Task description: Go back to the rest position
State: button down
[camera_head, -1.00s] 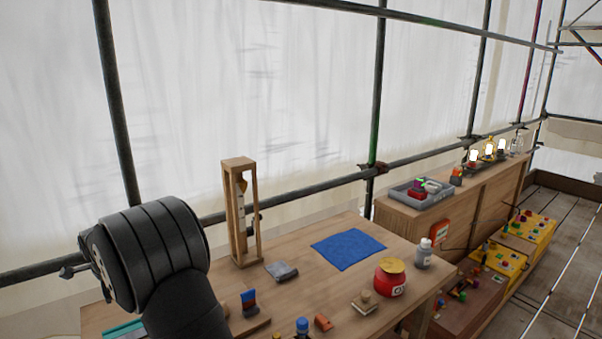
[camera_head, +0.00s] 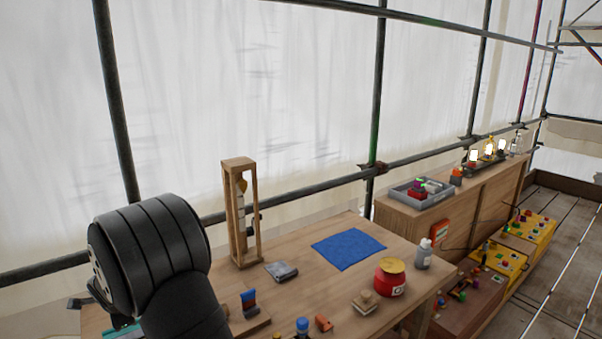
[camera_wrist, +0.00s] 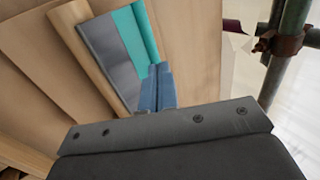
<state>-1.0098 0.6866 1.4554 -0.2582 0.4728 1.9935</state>
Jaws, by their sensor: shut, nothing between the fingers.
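My gripper (camera_wrist: 156,86) shows in the wrist view as two blue-grey fingers side by side, shut with nothing between them. They point toward a teal and grey flat thing (camera_wrist: 115,45) with a wooden edge; I cannot tell how far apart they are. In the head view my dark arm fills the lower left and hides most of the gripper. The teal thing shows partly at the bottom left there (camera_head: 124,331).
The wooden bench (camera_head: 300,300) holds a wooden frame stand (camera_head: 240,212), a blue cloth (camera_head: 347,248), a red jar (camera_head: 390,279), a grey bottle (camera_head: 424,256) and small blocks. A grey tray (camera_head: 420,193) sits on the cabinet behind. Scaffold poles (camera_head: 376,110) stand behind the bench.

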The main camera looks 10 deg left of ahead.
jog(key=shift+s+d+r+t+y, duration=0.1)
jog(key=shift+s+t+y, duration=0.05)
jog(key=shift+t+y, duration=0.15)
dwell(0.4)
dwell(2.0)
